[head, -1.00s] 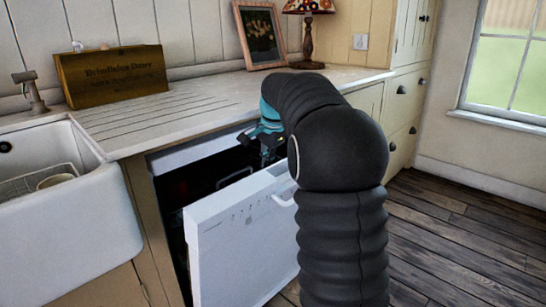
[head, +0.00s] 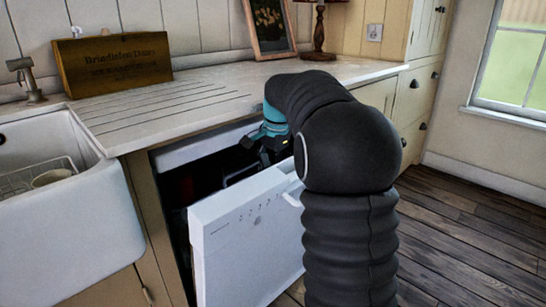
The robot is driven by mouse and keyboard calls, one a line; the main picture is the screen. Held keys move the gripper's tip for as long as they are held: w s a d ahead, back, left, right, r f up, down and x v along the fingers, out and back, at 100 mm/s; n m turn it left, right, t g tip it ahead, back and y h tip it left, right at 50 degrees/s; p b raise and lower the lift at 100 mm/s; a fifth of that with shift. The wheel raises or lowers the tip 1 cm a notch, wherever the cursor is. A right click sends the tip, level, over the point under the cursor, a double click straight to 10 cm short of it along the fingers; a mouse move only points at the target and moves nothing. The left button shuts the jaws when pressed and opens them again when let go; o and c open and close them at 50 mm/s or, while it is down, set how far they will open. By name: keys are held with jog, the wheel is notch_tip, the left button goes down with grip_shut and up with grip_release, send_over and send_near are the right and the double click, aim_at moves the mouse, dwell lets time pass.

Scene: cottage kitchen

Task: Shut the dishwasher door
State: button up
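The white dishwasher door (head: 245,245) stands partly open, tilted out from the dark dishwasher opening (head: 195,180) under the counter. Its top edge leans outward, with a row of small controls and a handle recess near the top right. My gripper (head: 268,158) is at the upper right of the opening, just behind the door's top edge. The teal wrist part shows, but the fingers are small, dark and partly hidden by my arm. I cannot tell whether they touch the door or are open.
The counter (head: 200,100) runs above the dishwasher. A white sink (head: 60,210) with a wire rack is at left. A wooden box (head: 115,63), a picture frame (head: 268,28) and a lamp (head: 319,35) stand on the counter. Wooden floor (head: 470,240) is clear at right.

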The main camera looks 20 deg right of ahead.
jog(key=shift+s+d+r, duration=0.2)
jog(key=shift+d+r, duration=0.05)
jog(key=shift+r, duration=0.5)
jog(key=shift+r, duration=0.15)
notch_tip(320, 180, up, 11)
jog(key=s, duration=0.2)
jog(key=shift+s+d+r, duration=0.15)
jog(key=shift+d+r, duration=0.05)
jog(key=shift+d, duration=0.25)
